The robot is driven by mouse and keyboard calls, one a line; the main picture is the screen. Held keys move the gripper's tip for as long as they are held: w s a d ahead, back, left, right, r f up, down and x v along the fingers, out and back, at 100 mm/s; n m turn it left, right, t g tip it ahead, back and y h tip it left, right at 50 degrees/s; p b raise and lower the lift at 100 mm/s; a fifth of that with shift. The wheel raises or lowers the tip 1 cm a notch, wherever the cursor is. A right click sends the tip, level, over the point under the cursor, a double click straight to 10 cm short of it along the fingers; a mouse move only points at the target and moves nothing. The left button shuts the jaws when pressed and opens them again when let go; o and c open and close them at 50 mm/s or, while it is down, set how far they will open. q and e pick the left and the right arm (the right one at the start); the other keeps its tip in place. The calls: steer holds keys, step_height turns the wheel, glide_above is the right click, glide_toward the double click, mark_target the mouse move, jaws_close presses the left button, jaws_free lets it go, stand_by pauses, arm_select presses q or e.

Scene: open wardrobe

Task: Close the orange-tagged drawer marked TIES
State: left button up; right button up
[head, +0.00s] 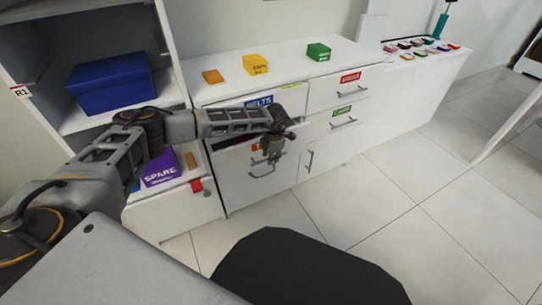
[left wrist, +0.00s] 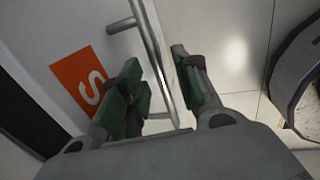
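The orange-tagged drawer (head: 236,178) is in the white cabinet, below the blue BELTS drawer. A dark gap above its front shows it pulled partly out. Its orange tag (head: 256,147) is mostly hidden by my left gripper (head: 272,157); the left wrist view shows the tag (left wrist: 80,80) with only an S readable. The drawer's bar handle (head: 262,174) also shows in the left wrist view (left wrist: 149,40). There my left gripper (left wrist: 165,95) is open, its green-padded fingers on either side of the bar, contact unclear. My right gripper is not in view.
BELTS (head: 259,102), red-tagged (head: 349,78) and green-tagged (head: 341,111) drawers surround it. A low unit at left holds a purple SPARE box (head: 160,170); a blue box (head: 109,83) sits on a shelf above. Small boxes stand on the cabinet top (head: 290,73). The tiled floor (head: 375,195) in front is clear.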

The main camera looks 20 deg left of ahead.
arm_select(q)
step_height(320, 180, up, 12)
steer(key=s+d, duration=0.1)
steer(key=d, duration=0.1)
steer(key=shift+s+f, duration=0.15)
steer(key=shift+s, duration=0.05)
stand_by(0.5)
